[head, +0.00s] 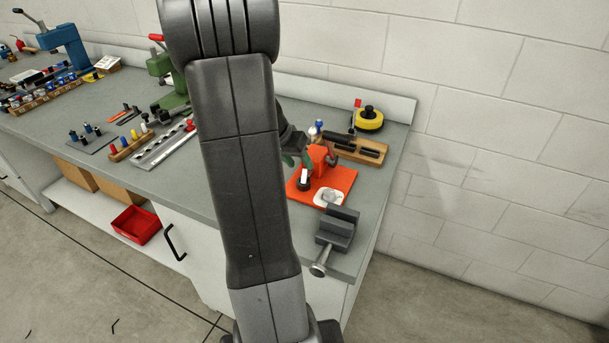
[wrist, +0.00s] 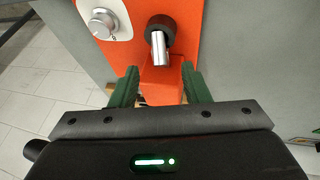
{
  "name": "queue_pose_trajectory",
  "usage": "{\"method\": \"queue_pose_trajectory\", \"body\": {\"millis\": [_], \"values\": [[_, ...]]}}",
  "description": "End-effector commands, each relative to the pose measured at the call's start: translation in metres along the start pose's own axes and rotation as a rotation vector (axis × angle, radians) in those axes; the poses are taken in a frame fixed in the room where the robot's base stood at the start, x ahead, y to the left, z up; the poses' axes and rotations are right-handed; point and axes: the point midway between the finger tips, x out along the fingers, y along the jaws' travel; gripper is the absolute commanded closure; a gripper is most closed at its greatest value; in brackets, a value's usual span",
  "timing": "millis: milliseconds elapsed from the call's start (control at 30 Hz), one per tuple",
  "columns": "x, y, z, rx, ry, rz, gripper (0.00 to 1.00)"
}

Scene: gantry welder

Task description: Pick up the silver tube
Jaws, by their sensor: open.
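The silver tube (wrist: 160,50) is a short shiny cylinder standing out of a black ring (wrist: 161,26) on an orange fixture (wrist: 190,20). In the head view the tube (head: 305,174) is small and pale, by the ring on the orange base (head: 340,181) at the bench's right end. My gripper (wrist: 159,75) is open, with green fingers to the left and right of the tube's near end. No contact shows. In the head view my gripper (head: 298,162) is partly hidden behind my arm.
A white plate with a silver dial (wrist: 100,23) lies left of the ring. A grey vise (head: 338,228) stands in front of the orange base, and a wooden block (head: 372,150) and yellow tape reel (head: 368,122) lie behind. The wall rises behind the bench.

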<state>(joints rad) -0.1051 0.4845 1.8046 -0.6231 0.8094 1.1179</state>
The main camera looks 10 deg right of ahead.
Motion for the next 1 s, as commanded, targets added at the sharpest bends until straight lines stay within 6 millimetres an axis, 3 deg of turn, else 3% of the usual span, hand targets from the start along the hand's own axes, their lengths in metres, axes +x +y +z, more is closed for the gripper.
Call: {"method": "queue_pose_trajectory", "body": {"millis": [200,467,500,700,1000], "values": [[0.026,0.0,0.0,-0.001,-0.002,0.001,0.58],[0.029,0.0,0.0,0.0,-0.001,-0.001,0.58],[0.029,0.0,0.0,0.0,-0.001,-0.001,0.6],[0.029,0.0,0.0,0.0,-0.001,-0.001,0.99],[0.029,0.0,0.0,0.0,-0.001,-0.001,1.0]]}}
